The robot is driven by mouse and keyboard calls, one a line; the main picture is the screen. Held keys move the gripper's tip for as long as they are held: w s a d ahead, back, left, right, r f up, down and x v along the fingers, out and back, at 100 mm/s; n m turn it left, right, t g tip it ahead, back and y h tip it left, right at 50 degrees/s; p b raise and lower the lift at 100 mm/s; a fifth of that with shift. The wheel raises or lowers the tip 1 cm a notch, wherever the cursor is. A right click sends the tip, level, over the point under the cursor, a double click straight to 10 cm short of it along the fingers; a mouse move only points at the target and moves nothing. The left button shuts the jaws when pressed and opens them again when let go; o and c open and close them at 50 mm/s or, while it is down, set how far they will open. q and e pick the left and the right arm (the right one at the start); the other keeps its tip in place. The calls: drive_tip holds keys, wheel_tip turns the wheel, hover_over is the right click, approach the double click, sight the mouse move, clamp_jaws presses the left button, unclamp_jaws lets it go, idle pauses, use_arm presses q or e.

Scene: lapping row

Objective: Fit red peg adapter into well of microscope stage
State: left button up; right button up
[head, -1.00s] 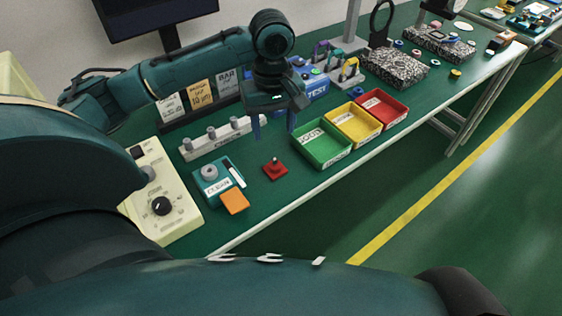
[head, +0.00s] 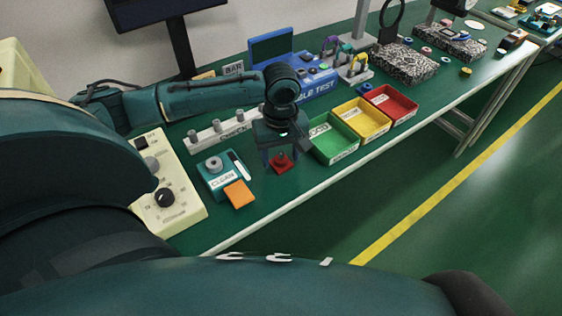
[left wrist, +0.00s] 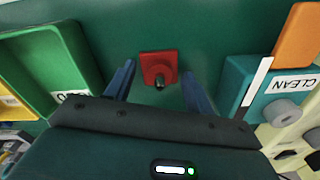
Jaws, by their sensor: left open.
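The red peg adapter (head: 281,167), a square red plate with an upright peg, sits on the green bench top beside the teal CLEAN block. It also shows in the left wrist view (left wrist: 158,64), with its dark-tipped peg toward the camera. My left gripper (head: 281,155) is open and points down over the adapter. In the left wrist view its blue fingers (left wrist: 159,72) stand to either side of the adapter, with gaps on both sides. I cannot pick out the microscope stage or its well with certainty. My right gripper is not in view.
The teal CLEAN block (head: 215,180) with an orange pad (head: 239,194) stands left of the adapter. The green bin (head: 334,143), yellow bin (head: 361,122) and red bin (head: 390,104) stand to the right. Speckled blocks (head: 405,64) stand farther along. The bench's front edge is close.

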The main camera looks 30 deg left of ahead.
use_arm(q)
drive_tip(key=c, duration=1.1)
drive_tip(key=shift+r, duration=0.1)
wheel_tip(320, 180, up, 9)
drive_tip(key=shift+r+p, duration=0.1)
drive_tip(key=shift+p, duration=0.75)
drive_tip(key=shift+r, duration=0.35)
